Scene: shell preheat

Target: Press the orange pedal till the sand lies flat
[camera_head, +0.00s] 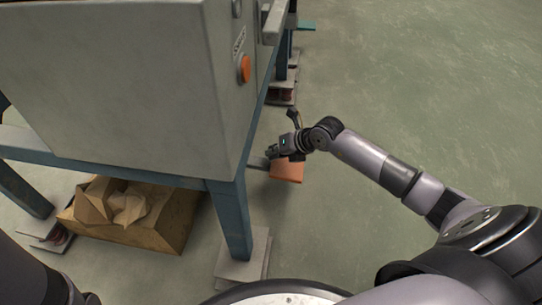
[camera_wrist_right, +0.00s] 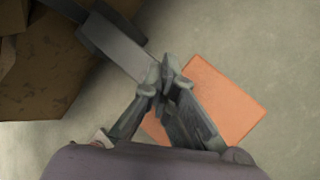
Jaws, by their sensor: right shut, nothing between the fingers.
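The orange pedal (camera_head: 288,172) sits low near the floor, to the right of the blue leg of the machine's frame. In the right wrist view it is a flat orange plate (camera_wrist_right: 222,98), partly hidden behind my gripper. A grey bar (camera_wrist_right: 118,45) runs up and left from beside it. My right gripper (camera_head: 272,154) is shut and empty, above the pedal's left part; its fingertips (camera_wrist_right: 165,88) overlap the bar's end and the pedal's edge in the wrist view. I cannot tell whether they touch. No sand shows. My left gripper is not in view.
A grey cabinet (camera_head: 125,80) with an orange button (camera_head: 244,69) stands on a blue frame (camera_head: 232,215). A crumpled cardboard box (camera_head: 165,222) lies beneath it. A footing plate (camera_head: 245,262) is close to the pedal. The green floor (camera_head: 430,80) to the right is clear.

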